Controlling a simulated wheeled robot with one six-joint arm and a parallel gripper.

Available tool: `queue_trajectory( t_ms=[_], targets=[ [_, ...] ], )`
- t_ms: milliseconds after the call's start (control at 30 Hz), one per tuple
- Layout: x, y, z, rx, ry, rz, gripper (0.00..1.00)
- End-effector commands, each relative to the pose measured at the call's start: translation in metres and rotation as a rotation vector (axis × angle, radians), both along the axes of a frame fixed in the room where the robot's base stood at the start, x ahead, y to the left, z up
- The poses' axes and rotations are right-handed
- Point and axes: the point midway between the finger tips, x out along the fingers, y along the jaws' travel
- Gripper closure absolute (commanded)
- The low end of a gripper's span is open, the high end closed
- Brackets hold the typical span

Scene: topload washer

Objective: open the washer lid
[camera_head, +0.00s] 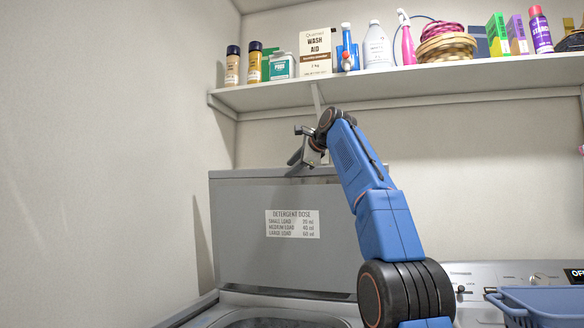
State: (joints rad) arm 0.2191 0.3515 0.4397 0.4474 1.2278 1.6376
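The grey washer lid (245,250) stands raised, nearly upright, against the back wall. It has a white "Detergent dose" label (292,224) on its face. Below it, part of the washer's round tub opening (280,318) shows at the bottom edge of the view. My blue arm hides the lid's right part.
A shelf (400,88) with bottles, boxes and a wicker basket (445,48) runs above the lid and my gripper. A control panel (475,278) and a blue basket (545,305) are at the lower right. A bare wall closes the left side.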

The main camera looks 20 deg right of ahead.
Motion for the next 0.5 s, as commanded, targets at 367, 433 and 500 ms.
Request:
queue_trajectory(
  t_ms=[367, 433, 500],
  targets=[
    [-0.005, -0.001, 0.003, 0.000, -0.002, -0.001, 0.65],
    [-0.011, -0.003, 0.005, 0.000, -0.002, -0.001, 0.65],
    [-0.021, -0.005, 0.009, -0.001, -0.002, 0.000, 0.65]
  ],
)
